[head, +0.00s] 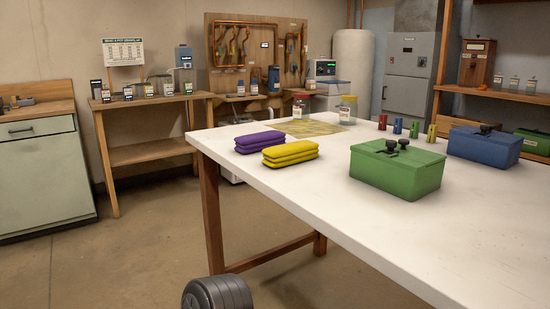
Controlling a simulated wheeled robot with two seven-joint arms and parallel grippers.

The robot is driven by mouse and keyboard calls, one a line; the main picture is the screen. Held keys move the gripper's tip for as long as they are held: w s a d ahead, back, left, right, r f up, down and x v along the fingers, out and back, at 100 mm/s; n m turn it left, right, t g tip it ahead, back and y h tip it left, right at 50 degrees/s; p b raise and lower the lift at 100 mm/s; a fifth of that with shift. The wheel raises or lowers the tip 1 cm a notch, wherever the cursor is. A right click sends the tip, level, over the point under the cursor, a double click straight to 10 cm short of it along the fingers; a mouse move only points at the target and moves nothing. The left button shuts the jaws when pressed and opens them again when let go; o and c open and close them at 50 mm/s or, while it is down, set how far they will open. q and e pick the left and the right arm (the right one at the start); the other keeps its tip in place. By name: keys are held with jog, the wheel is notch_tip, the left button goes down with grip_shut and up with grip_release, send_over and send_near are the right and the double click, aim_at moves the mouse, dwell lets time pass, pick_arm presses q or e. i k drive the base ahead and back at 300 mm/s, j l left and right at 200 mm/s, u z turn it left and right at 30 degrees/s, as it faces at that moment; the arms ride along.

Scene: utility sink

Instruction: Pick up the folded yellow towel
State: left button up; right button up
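The folded yellow towel (290,153) lies on the near left part of the white table (400,240), close to its left edge. It is a stack of several thick layers and nothing covers it. A folded purple towel (259,142) of similar shape lies just behind it and to its left. Neither of my grippers shows in the head view.
A green lidded box (398,171) stands right of the towels, with a blue lidded box (485,145) behind it. A yellowish mat (290,128), two jars and small coloured items lie farther back. The table's front right is clear. A dark rounded part shows at the bottom.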

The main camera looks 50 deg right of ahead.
aim_at(280, 156)
jog(key=i+j+z, duration=0.1)
jog(key=z, duration=0.3)
jog(key=j+z, duration=0.1)
jog(key=z, duration=0.3)
jog(key=i+j+z, duration=0.1)
jog(key=z, duration=0.35)
jog(key=j+z, duration=0.2)
jog(key=z, duration=0.2)
jog(key=j+z, duration=0.15)
jog(key=z, duration=0.25)
